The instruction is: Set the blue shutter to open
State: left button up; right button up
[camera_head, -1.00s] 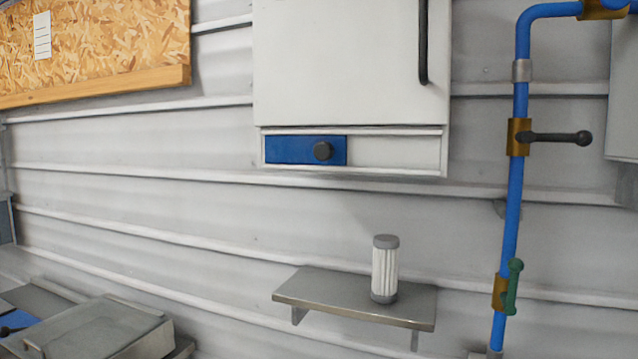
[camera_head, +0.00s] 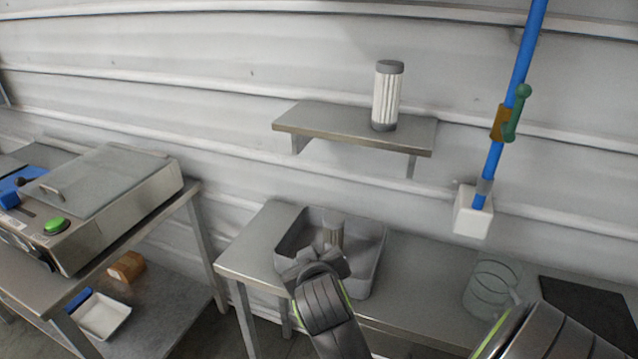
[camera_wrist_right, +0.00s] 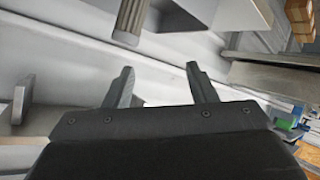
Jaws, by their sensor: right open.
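The blue shutter is in neither view now. The head view a second ago had a blue panel with a dark round knob at the left of a slot under a white cabinet. My left gripper (camera_head: 312,262) is in front of a grey bin, and I cannot tell whether its jaws are apart. My right gripper (camera_wrist_right: 160,85) is open and empty in the right wrist view. In the head view only part of my right arm shows at the bottom right, and its jaws are hidden.
The grey bin (camera_head: 372,270) on the bench (camera_head: 245,262) holds a ribbed cylinder (camera_head: 333,228). Another filter cylinder (camera_head: 387,95) stands on the wall shelf (camera_head: 330,128). A blue pipe (camera_head: 515,75) with a green lever (camera_head: 516,112) is at right. A machine (camera_head: 110,200) with a green button is at left.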

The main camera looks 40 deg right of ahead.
jog(key=w+a+r+m+t+h, duration=0.1)
jog(key=w+r+m+t+h, duration=0.3)
jog(key=r, duration=1.1)
jog(key=s+a+r+m+g+h, duration=0.1)
jog(key=s+a+r+m+h, duration=0.15)
jog(key=r, duration=0.75)
jog(key=s+a+r+m+g+h, duration=0.1)
jog(key=a+r+m+h, duration=0.15)
jog(key=r, duration=0.75)
jog(key=s+a+r+m+g+h, duration=0.1)
jog(key=s+r+h, duration=0.15)
jog(key=r, duration=0.75)
jog(key=w+d+r+p, duration=0.3)
jog(key=w+d+p, duration=0.1)
jog(key=d, duration=0.3)
jog(key=w+d+r+h+p, duration=0.1)
jog(key=w+d+r+p, duration=0.2)
jog(key=w+d+p, duration=0.1)
jog(key=d+p, duration=0.1)
jog(key=d, duration=0.1)
jog(key=shift+w+d+r, duration=0.15)
jog(key=shift+w+d, duration=0.05)
jog(key=shift+d, duration=0.15)
jog(key=shift+c, duration=0.4)
grip_shut()
